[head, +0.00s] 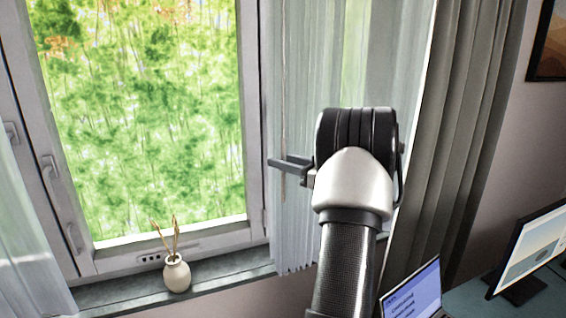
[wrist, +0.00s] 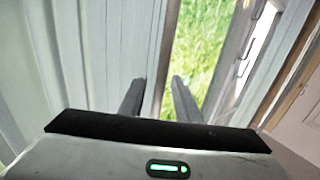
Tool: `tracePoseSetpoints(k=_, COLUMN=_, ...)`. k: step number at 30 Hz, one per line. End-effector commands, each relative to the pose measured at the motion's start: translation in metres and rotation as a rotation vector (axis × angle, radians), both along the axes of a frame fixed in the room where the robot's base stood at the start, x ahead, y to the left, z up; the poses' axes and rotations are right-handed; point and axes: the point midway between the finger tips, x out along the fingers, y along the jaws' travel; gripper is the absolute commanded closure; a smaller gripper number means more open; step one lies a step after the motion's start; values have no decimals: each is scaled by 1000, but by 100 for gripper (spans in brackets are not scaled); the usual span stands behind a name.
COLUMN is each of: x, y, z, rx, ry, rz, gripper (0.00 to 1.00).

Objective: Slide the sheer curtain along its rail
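The sheer curtain (head: 293,225) is a pale, translucent cloth that hangs in folds over the right part of the window. It fills the left of the wrist view (wrist: 95,50). My gripper (head: 280,162) is at the curtain's left edge, at mid-height, with its fingers pointing left in the head view. In the wrist view the two fingers (wrist: 158,90) stand apart, with the curtain's edge and a strip of green between them. I cannot tell whether they touch the cloth. The rail is out of view. My wrist hides part of the curtain.
A white vase (head: 177,275) with dry stems stands on the windowsill (head: 120,292). A second sheer panel (head: 30,235) hangs at the far left. A grey heavy curtain (head: 460,120), a laptop (head: 412,290) and a monitor (head: 530,250) are at the right.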

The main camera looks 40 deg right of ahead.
Motion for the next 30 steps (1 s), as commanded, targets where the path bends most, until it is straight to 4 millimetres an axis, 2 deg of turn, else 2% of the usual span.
tracePoseSetpoints(k=5, x=-1, y=0, z=-1, rx=1, ry=1, rz=0, gripper=70)
tracePoseSetpoints(k=10, x=-17, y=-5, z=-2, rx=0, ry=2, rz=-2, gripper=70)
tracePoseSetpoints(k=14, x=-43, y=-12, z=-2, rx=0, ry=1, rz=-5, gripper=70)
tracePoseSetpoints(k=24, x=-124, y=-31, z=-2, rx=0, ry=1, rz=-4, gripper=70)
tracePoseSetpoints(k=30, x=-156, y=-39, z=-1, rx=0, ry=0, rz=-2, gripper=70)
